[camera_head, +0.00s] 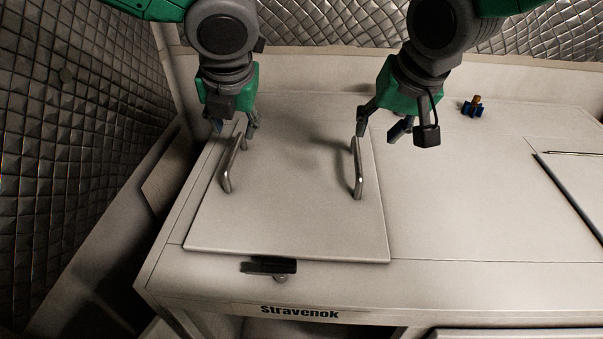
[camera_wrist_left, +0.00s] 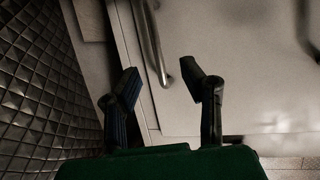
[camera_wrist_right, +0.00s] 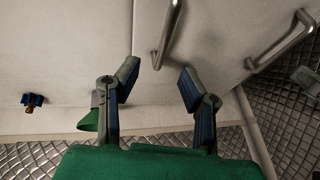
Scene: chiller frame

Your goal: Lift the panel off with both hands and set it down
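The panel (camera_head: 290,225) is a flat pale plate lying on the pale cabinet top, with two metal bar handles. My left gripper (camera_head: 234,130) is open above the far end of the left handle (camera_head: 231,170). In the left wrist view this handle (camera_wrist_left: 153,45) appears between and beyond the fingers (camera_wrist_left: 160,88), apart from them. My right gripper (camera_head: 384,133) is open near the far end of the right handle (camera_head: 358,175). In the right wrist view that handle (camera_wrist_right: 165,35) runs ahead between the fingertips (camera_wrist_right: 158,76). Neither gripper visibly holds anything.
A dark latch (camera_head: 270,266) sits at the panel's front edge. A small blue and brass fitting (camera_head: 473,106) stands at the back right. The cabinet top (camera_head: 460,200) right of the panel is largely clear, up to another plate (camera_head: 580,180). Quilted walls (camera_head: 70,110) close off the left and back.

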